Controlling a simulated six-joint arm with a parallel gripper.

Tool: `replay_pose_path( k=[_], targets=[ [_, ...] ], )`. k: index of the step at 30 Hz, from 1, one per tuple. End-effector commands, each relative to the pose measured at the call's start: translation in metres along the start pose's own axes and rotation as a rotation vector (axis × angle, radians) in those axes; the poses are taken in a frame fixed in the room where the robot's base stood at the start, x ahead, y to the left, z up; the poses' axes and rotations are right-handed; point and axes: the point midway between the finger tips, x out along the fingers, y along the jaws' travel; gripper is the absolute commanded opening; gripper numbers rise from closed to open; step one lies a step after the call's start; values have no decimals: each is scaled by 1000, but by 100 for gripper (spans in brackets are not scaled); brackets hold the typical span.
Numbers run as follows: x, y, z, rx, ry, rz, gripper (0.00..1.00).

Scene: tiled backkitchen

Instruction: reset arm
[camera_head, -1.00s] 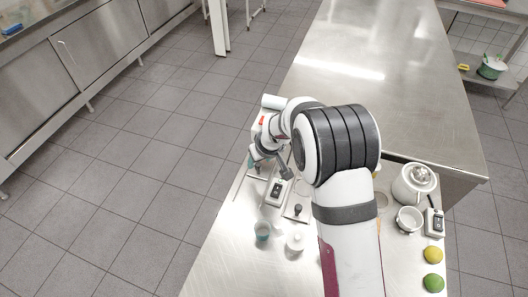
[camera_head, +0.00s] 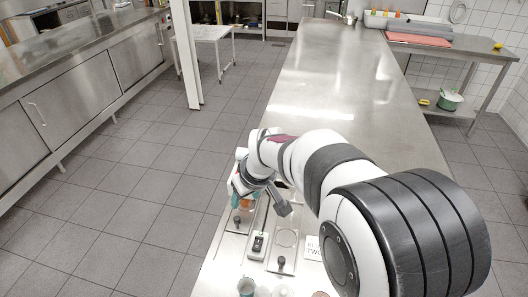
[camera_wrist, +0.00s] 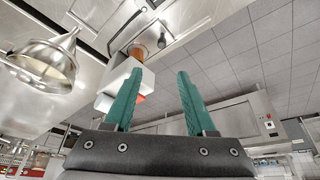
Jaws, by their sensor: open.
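My gripper (camera_head: 240,198) hangs over the near left part of the steel counter (camera_head: 345,80), its fingertips partly hidden by my wrist in the head view. In the wrist view my gripper (camera_wrist: 160,74) shows two teal fingers standing well apart, with nothing held between them. My arm reaches from the lower right of the head view across the near counter and hides part of it.
Near my gripper are a switch box (camera_head: 258,246), a plate with a black knob (camera_head: 281,264), and a printed card (camera_head: 314,252). A blue-grey cup (camera_head: 246,288) stands at the bottom edge. The far counter is largely clear; tiled floor (camera_head: 140,190) lies left.

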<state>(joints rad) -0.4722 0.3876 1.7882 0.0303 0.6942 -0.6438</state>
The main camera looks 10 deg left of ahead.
Motion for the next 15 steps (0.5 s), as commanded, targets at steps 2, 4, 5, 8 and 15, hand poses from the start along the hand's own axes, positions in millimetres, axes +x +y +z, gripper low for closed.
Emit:
replay_pose_path(
  k=[2,4,5,8,15],
  targets=[
    [-5,2,4,21,-5,1,56],
    [-27,10,26,115,-29,4,56],
    [-41,14,42,182,-48,6,56],
    [-96,18,119,488,-130,19,56],
    [-159,-36,275,1150,-301,68,56]
  ],
)
